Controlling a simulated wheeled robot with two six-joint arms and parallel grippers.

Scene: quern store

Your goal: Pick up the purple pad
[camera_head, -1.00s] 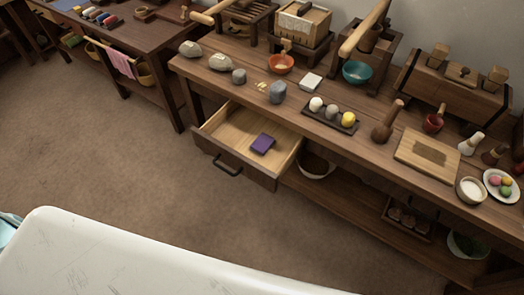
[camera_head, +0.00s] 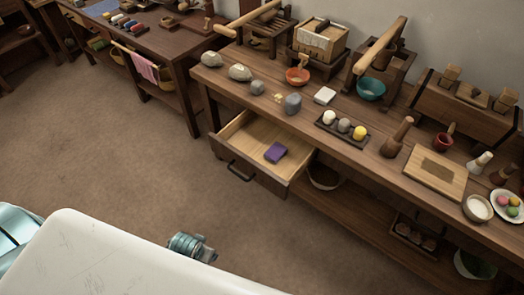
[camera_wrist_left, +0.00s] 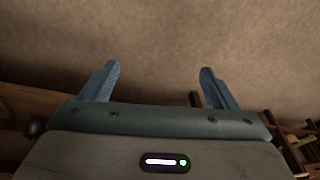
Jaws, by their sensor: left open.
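The purple pad (camera_head: 276,152) lies flat in the open wooden drawer (camera_head: 240,142) under the long workbench in the head view. My left gripper (camera_wrist_left: 158,82) shows in the left wrist view with its two blue fingers spread wide and nothing between them. In the head view a teal and dark part of my arm (camera_head: 192,247) shows past the white body edge, low and well short of the drawer; the fingers cannot be made out there. My right gripper is not in view.
The drawer's front with its dark handle (camera_head: 240,171) juts over the open floor (camera_head: 120,150). The workbench (camera_head: 300,110) above carries stones, bowls and a dark tray (camera_head: 342,130) of balls. A dark bowl (camera_head: 324,177) sits on the lower shelf right of the drawer.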

